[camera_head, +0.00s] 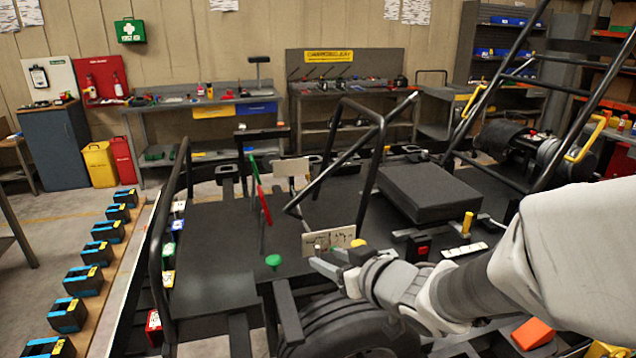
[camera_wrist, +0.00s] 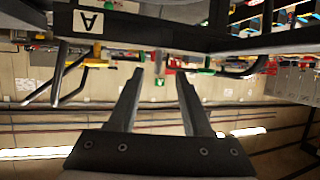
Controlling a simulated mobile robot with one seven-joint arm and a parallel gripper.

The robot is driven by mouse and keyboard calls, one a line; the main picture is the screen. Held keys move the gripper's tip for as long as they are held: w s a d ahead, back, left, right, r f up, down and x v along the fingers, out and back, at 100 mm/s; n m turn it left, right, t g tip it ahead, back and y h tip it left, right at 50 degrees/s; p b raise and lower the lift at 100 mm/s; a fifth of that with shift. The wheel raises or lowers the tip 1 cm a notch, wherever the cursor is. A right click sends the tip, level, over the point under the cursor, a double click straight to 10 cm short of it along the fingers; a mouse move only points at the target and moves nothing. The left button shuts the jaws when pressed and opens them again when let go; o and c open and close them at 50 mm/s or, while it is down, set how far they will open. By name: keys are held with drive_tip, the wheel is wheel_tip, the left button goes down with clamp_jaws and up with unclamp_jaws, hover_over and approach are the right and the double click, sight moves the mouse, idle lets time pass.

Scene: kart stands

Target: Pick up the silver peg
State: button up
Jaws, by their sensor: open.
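A small pale knob, which looks like the silver peg (camera_head: 317,247), stands in front of a pale plate (camera_head: 330,238) on the kart's black deck. In the wrist view, where the scene is upside down, the peg (camera_wrist: 142,56) shows small beyond the fingertips. It lies between a yellow knob (camera_wrist: 97,50) and a green knob (camera_wrist: 205,68). My gripper (camera_head: 322,262) is just in front of the peg in the head view, fingers pointing at that side of the deck. In the wrist view my gripper (camera_wrist: 160,73) is open with nothing between its fingers.
A green knob (camera_head: 273,261) stands left of the peg and a yellow knob (camera_head: 358,243) right of it. Black bent tubes (camera_head: 370,165) rise behind. A tyre (camera_head: 350,325) is below my gripper. A black box (camera_head: 428,192) lies farther right on the deck.

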sight(317, 255)
drive_tip(key=shift+w+a+f+p, duration=0.15)
drive_tip(key=shift+w+a+p, duration=0.15)
drive_tip(key=shift+w+p, duration=0.25)
drive_tip(key=shift+f+b+x, duration=0.2)
drive_tip(key=shift+b+x, duration=0.15)
drive_tip(key=shift+x, duration=3.5)
drive_tip(key=shift+d+r, duration=0.1)
drive_tip(key=shift+r, duration=0.05)
clamp_jaws()
